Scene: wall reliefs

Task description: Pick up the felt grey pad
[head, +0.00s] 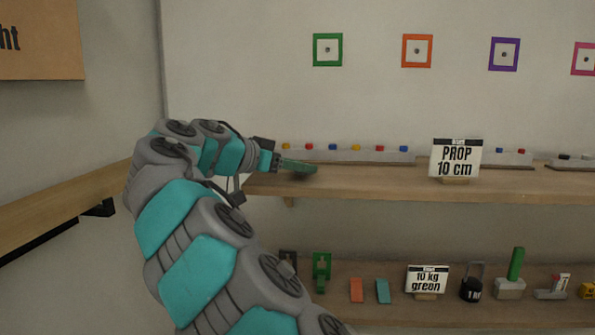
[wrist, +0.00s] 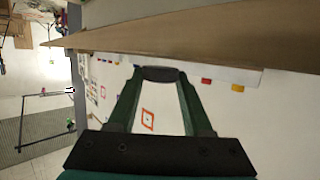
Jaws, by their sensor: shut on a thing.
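My gripper (head: 312,168) reaches out over the left part of the upper shelf. In the wrist view its two dark green fingers (wrist: 160,84) lean in toward each other and are shut on a small dark grey pad (wrist: 160,74) at their tips. The pad sits close to the wooden shelf edge in that view. In the head view the pad is too small and dark to make out clearly from the fingertips. I cannot tell whether the pad touches the shelf.
The upper shelf (head: 370,184) holds a rail with small coloured pieces (head: 350,156) and a "PROP 10 cm" sign (head: 455,158). The lower shelf (head: 450,312) carries blocks, weights and a "10 kg green" sign (head: 427,280). Coloured frames, one green (head: 328,35), hang on the wall.

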